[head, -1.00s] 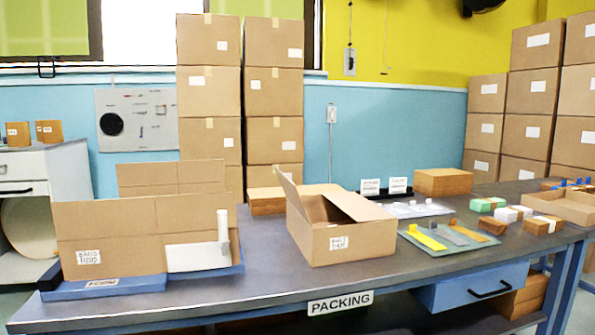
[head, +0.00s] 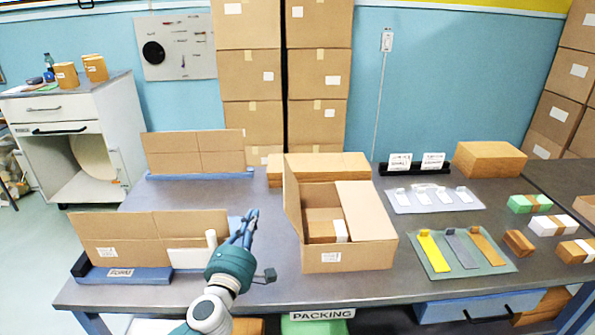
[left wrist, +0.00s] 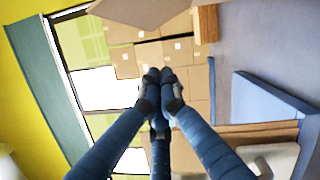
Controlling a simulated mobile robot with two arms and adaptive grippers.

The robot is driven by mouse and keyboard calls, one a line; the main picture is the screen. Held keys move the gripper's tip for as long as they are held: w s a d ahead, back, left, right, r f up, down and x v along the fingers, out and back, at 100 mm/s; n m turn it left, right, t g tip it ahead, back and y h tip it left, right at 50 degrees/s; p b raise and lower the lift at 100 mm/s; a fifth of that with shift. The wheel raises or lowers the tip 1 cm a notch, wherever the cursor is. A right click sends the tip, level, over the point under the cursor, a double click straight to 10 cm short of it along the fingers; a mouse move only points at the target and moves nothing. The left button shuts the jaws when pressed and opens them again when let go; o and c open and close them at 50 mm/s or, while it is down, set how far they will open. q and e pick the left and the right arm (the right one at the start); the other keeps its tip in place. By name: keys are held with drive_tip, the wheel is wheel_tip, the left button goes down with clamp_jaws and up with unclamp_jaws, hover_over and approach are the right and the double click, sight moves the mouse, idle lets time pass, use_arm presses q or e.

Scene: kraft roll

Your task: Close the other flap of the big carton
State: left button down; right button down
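The big carton (head: 348,258) stands open-topped in the middle of the grey table. Its left flap (head: 293,203) stands up, leaning slightly. Its right flap (head: 366,210) lies folded over the right part of the opening. Inside, a small brown box with a white band (head: 322,230) shows through the uncovered part. My left gripper (head: 248,219) is left of the carton, apart from the upright flap. In the left wrist view its blue fingers (left wrist: 160,78) meet at the tips with nothing between them. My right gripper is not in view.
Left of my gripper, a cardboard piece stands in a blue holder (head: 125,275), with another behind (head: 195,152). Right of the carton lie a green mat with coloured strips (head: 490,262) and a clear tray (head: 432,199). A flat box (head: 350,165) lies behind the carton.

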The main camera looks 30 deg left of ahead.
sight(292, 194)
use_arm(q)
drive_tip(key=w+r+p, duration=0.1)
drive_tip(key=w+r, duration=0.1)
drive_tip(key=w, duration=0.9)
drive_tip(key=shift+w+r, duration=0.15)
drive_tip(key=shift+r, duration=0.05)
